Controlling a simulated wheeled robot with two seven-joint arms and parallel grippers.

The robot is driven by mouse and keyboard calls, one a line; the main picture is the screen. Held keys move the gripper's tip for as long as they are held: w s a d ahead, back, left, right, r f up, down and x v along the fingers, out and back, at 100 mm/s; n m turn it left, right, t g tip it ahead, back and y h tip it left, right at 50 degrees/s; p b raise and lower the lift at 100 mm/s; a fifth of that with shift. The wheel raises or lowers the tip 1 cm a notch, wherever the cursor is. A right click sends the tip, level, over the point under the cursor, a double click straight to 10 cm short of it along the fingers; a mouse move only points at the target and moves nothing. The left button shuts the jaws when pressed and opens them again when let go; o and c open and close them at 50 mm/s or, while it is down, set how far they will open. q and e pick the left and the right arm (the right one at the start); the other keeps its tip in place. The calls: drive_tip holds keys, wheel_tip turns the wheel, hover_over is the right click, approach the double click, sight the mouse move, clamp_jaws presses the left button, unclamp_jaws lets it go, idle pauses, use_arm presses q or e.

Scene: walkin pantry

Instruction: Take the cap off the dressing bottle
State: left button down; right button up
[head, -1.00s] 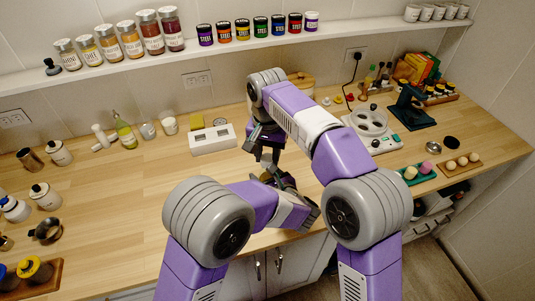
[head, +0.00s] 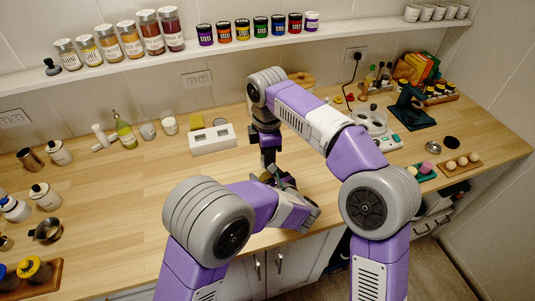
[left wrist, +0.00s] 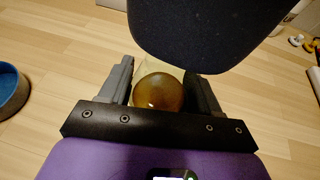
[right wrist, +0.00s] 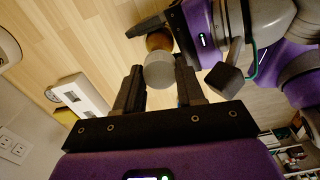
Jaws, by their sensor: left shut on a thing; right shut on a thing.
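The dressing bottle, amber-brown and rounded, shows between my left gripper's fingers (left wrist: 158,88) in the left wrist view (left wrist: 158,92). My left gripper is shut on it, above the front part of the counter. In the right wrist view the brown bottle (right wrist: 160,41) shows just beyond a pale grey round cap (right wrist: 158,70). My right gripper (right wrist: 158,82) is shut on this cap. In the head view my right gripper (head: 268,160) points down over my left gripper (head: 270,178). The arms mostly hide the bottle there, and I cannot tell whether cap and bottle touch.
A kitchen scale (head: 372,122) stands to the right. Jars (head: 42,196) and a dark ring-shaped item (head: 46,229) are at the left. The counter's left middle (head: 140,190) is clear.

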drive_tip(key=n, duration=0.6)
drive_tip(key=shift+r, duration=0.25)
idle(0.3)
drive_tip(key=shift+r, duration=0.9)
drive_tip(key=shift+r, duration=2)
use_arm(q)
drive_tip(key=shift+c, duration=0.8)
unclamp_jaws()
